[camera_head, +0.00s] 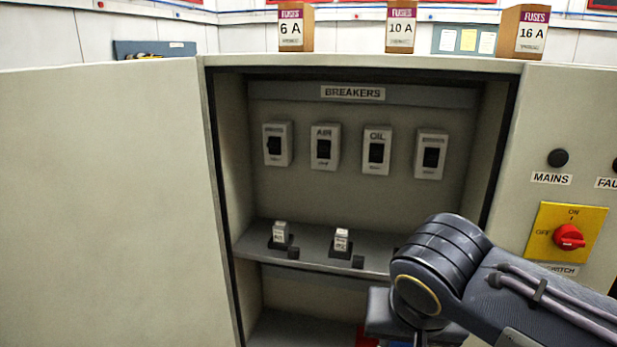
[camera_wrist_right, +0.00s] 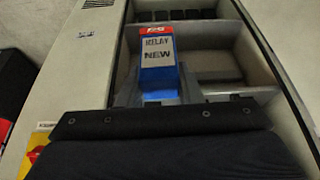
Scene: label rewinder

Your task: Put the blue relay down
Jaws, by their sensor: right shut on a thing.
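The blue relay (camera_wrist_right: 157,76) shows in the right wrist view, with a white label reading "RELAY NEW" and a red end. My right gripper (camera_wrist_right: 161,97) is shut on it, with the relay standing out beyond the fingers. In the head view my right arm comes in from the right, and its wrist is low in front of the open cabinet (camera_head: 221,200). The fingers and most of the relay are hidden or cut off there by the lower edge. I cannot tell whether the relay touches anything. My left gripper is in neither view.
The cabinet has a shelf (camera_head: 315,252) with two small labelled units (camera_head: 280,235) in dark sockets. Several breakers (camera_head: 325,148) are on its back wall. A red switch (camera_head: 568,237) is on the right panel. Fuse boxes (camera_head: 296,28) stand on top.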

